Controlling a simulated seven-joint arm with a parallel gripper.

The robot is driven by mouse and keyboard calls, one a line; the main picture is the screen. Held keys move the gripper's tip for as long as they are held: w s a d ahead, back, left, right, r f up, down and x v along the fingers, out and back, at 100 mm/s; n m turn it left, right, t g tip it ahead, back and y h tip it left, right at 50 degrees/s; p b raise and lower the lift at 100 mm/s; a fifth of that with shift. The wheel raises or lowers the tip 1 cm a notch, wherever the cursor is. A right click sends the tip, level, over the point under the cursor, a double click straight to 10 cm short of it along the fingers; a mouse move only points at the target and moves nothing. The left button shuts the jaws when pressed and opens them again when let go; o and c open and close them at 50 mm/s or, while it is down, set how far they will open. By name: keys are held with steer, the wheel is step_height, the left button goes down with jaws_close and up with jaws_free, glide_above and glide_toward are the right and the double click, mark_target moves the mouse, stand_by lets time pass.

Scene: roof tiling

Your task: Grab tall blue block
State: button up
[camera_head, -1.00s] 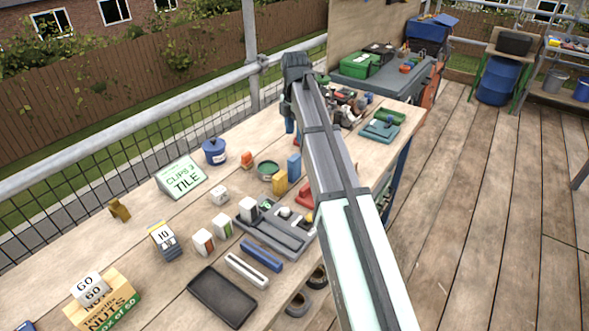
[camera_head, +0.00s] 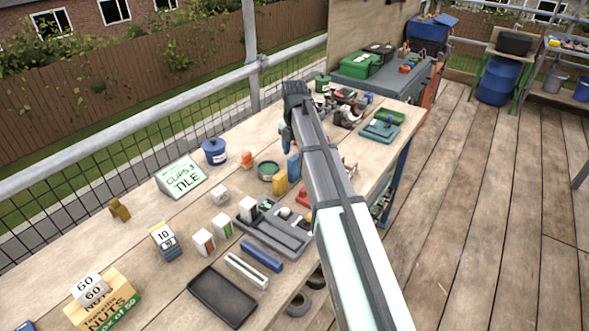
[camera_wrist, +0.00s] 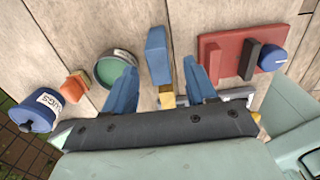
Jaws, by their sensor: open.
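The tall blue block (camera_head: 293,166) stands upright on the workbench, beside a shorter yellow block (camera_head: 280,182). In the wrist view the blue block (camera_wrist: 157,55) lies between and just beyond my two open blue fingers, with the yellow block (camera_wrist: 167,97) showing nearer my gripper. My gripper (camera_wrist: 164,82) is open and empty, pointing down over the bench. In the head view my gripper (camera_head: 287,136) is above and slightly behind the blue block, and my arm covers part of the area to its right. I see no contact with the block.
A green round tin (camera_wrist: 117,68), an orange block (camera_wrist: 77,83) and a blue tub (camera_wrist: 38,110) stand to the left in the wrist view. A red tray (camera_wrist: 240,50) with a dark bar and blue knob lies to the right. A grey tray (camera_head: 272,235) is in front.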

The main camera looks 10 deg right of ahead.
mark_target(294, 157)
steer(key=shift+f, duration=2.95)
steer(key=shift+c, duration=0.4)
jaws_close()
